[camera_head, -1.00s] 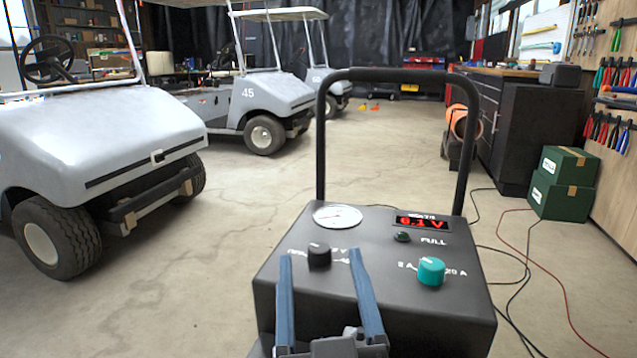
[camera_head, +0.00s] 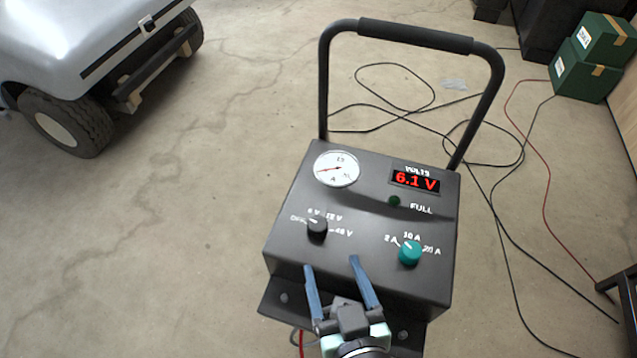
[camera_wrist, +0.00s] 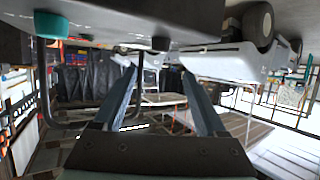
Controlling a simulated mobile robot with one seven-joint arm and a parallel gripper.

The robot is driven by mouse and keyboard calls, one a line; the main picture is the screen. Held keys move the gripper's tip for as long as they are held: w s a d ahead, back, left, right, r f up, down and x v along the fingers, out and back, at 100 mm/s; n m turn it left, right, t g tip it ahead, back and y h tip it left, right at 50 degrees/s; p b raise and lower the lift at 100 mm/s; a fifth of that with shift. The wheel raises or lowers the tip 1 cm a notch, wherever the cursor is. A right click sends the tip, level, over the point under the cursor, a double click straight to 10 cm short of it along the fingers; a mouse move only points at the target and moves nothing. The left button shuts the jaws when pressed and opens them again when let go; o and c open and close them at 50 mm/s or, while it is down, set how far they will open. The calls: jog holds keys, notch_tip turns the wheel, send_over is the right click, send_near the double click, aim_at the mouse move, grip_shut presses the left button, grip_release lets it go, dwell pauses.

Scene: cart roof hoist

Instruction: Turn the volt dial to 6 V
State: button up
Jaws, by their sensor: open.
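The volt dial (camera_head: 317,228) is a black knob on the left of the dark charger box's (camera_head: 285,255) sloping top. Labels OFF, 6 V, 12 V and 48 V surround it. Its small white mark points up-left, apparently near 6 V. The red display (camera_head: 415,180) reads 6.1 V. My gripper (camera_head: 331,263) is open and empty, with its two blue fingers apart, below the dial in the head view and not touching it. In the wrist view the black dial (camera_wrist: 160,44) shows just above the gap between the fingertips (camera_wrist: 160,72).
A teal amp knob (camera_head: 410,252) sits right of the dial. A round gauge (camera_head: 336,169) and a dark FULL lamp (camera_head: 394,201) are farther back. A black handle (camera_head: 415,37) arches behind. Cables (camera_head: 480,160) lie on the floor. A cart (camera_head: 80,45) stands at left.

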aim_at(318, 224)
jog(key=b+x, duration=0.1)
jog(key=x, duration=1.1)
jog(key=shift+w+a+f, duration=0.1)
jog(key=shift+w+f, duration=0.2)
grip_shut()
